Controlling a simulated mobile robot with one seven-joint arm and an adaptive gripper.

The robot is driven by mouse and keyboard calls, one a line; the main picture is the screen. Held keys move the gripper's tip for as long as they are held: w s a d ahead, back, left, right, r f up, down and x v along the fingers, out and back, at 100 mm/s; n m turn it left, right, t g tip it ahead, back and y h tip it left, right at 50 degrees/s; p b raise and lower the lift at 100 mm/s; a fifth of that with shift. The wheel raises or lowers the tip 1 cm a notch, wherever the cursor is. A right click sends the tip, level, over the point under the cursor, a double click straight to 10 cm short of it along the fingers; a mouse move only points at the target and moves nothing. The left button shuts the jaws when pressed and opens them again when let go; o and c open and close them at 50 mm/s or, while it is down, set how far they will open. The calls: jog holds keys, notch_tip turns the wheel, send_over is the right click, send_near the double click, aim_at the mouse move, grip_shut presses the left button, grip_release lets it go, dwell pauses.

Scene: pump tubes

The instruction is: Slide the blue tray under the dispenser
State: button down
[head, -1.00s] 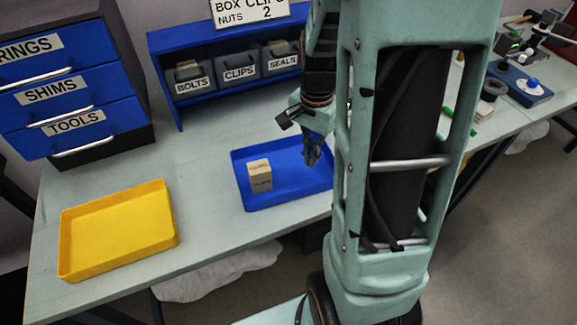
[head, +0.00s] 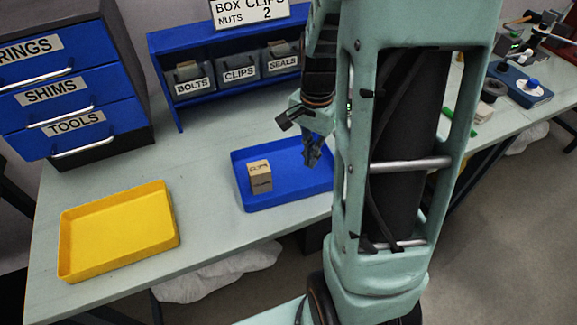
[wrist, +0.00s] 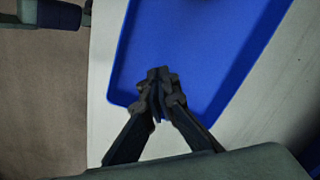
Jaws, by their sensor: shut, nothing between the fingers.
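The blue tray (head: 290,197) lies on the pale green bench, its right end partly hidden behind my arm. A small cardboard box (head: 260,177) stands in its left part. My gripper (head: 313,162) is over the right part of the tray. I cannot tell whether the fingers touch the tray. No dispenser can be clearly made out in these views.
A yellow tray (head: 120,230) lies at the left front of the bench. A blue rack (head: 160,68) with grey bins stands behind the blue tray, and a drawer cabinet (head: 75,90) at the back left. The bench (head: 205,190) between the two trays is clear.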

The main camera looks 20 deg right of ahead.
aim_at(310, 175)
jog(key=shift+f, duration=0.15)
jog(key=shift+f+b, duration=1.7)
jog(key=shift+f, duration=0.45)
jog(key=shift+r, duration=0.1)
jog(key=shift+r+p, duration=0.4)
jog(key=shift+p, duration=0.05)
jog(key=shift+w+d, duration=0.1)
jog(key=shift+d, duration=3.45)
